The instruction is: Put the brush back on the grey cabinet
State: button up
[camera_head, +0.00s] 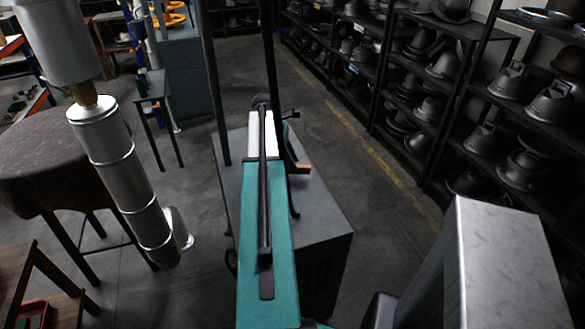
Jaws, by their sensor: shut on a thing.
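The dark grey cabinet (325,213) stands on the floor at the middle of the view, behind a long teal bar (266,285) that hides part of its top. I cannot make out the brush for certain. A small brown piece with a bright orange-brown end (303,167) shows above the cabinet, just right of the bar. I cannot tell whether it is the brush or part of the machine, nor whether it touches the cabinet. I do not see my gripper in this view.
Racks of dark hat forms (425,75) line the right side. A silver box shape (505,265) fills the lower right. A banded silver cylinder (115,160) hangs at left before a brown-topped table (40,165). Open floor (345,130) lies between cabinet and racks.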

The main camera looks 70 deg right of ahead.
jog(key=shift+f, duration=0.1)
jog(key=shift+f+p, duration=0.7)
jog(key=shift+f, duration=0.95)
jog(key=shift+f, duration=0.15)
jog(key=o, duration=0.9)
jog(key=shift+o, duration=0.2)
jog(key=shift+b+v, duration=1.5)
jog(key=shift+v, duration=4.65)
